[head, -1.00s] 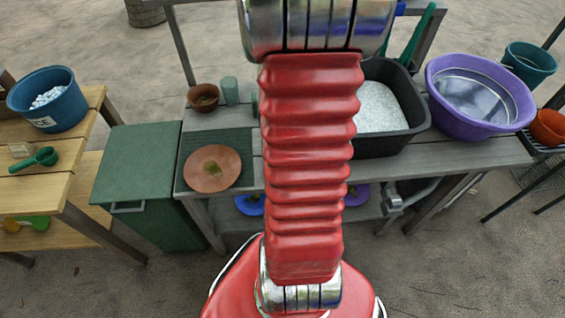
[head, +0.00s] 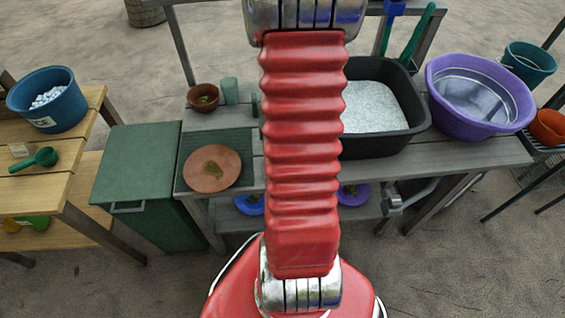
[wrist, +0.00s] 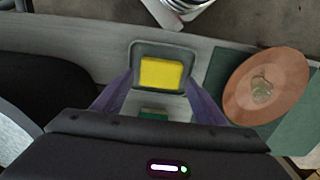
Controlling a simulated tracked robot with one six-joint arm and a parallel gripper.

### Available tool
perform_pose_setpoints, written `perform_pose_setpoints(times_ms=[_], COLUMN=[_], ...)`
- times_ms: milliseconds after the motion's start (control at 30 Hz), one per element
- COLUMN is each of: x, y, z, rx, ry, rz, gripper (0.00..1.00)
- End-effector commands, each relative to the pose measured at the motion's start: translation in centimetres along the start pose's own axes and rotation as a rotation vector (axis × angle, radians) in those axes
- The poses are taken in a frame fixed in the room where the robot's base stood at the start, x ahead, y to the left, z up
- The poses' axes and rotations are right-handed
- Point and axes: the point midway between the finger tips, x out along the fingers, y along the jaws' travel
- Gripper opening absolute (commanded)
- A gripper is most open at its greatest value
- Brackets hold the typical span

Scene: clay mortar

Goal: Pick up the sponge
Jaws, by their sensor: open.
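A yellow sponge (wrist: 161,74) lies in a small grey tray (wrist: 183,51) on the grey bench in the wrist view. My gripper (wrist: 162,84) is open, with a finger on each side of the tray and sponge in that picture. Nothing is held between the fingers. I cannot tell how high the fingers are above the sponge. In the head view my red arm hides the sponge and tray, and the gripper does not show.
A terracotta plate (head: 211,168) lies on a dark green mat to the left. A black tub (head: 410,117) of pale grains and a purple basin (head: 503,113) stand on the right. A small green object (wrist: 153,114) shows just below the sponge in the wrist view.

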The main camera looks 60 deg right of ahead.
Motion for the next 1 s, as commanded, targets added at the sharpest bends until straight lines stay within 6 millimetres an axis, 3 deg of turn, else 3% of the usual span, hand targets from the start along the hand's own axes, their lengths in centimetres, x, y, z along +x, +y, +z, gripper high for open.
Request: perform_pose_setpoints(times_ms=[333, 933, 1000], x=[3.5, 3.8, 3.8], y=[-0.2, -0.2, -0.2], z=[0.0, 0.0, 0.0], rx=[0.000, -0.001, -0.001], ry=[-0.002, 0.000, 0.000], rz=[0.000, 0.000, 0.000], gripper=[0.66, 0.66, 0.61])
